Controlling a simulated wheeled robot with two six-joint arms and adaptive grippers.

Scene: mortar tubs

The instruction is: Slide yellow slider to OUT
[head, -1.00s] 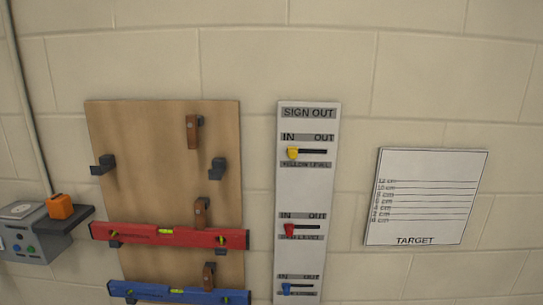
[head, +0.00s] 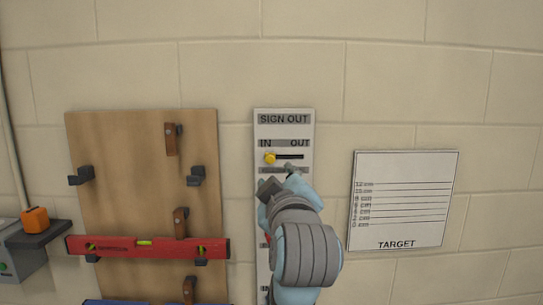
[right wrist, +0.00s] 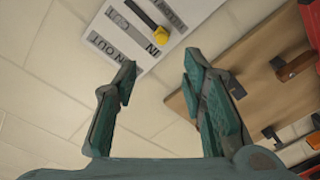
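The yellow slider (head: 269,158) sits at the left, IN end of its dark slot (head: 290,157) on the white SIGN OUT board (head: 306,122). It also shows in the right wrist view as a yellow knob (right wrist: 159,33) by the IN label. My right gripper (head: 278,176) is just below the slot in the head view, in front of the board. In the right wrist view its fingers (right wrist: 158,85) are spread apart with nothing between them, and the slider is beyond their tips. My arm hides the red and blue sliders. My left gripper is in neither view.
A wooden panel (head: 120,170) with hooks stands left of the board and holds a red level (head: 120,246). A TARGET sheet (head: 400,200) hangs to the right. An orange object (head: 36,219) sits on a dark shelf at far left. The wall above the board is bare.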

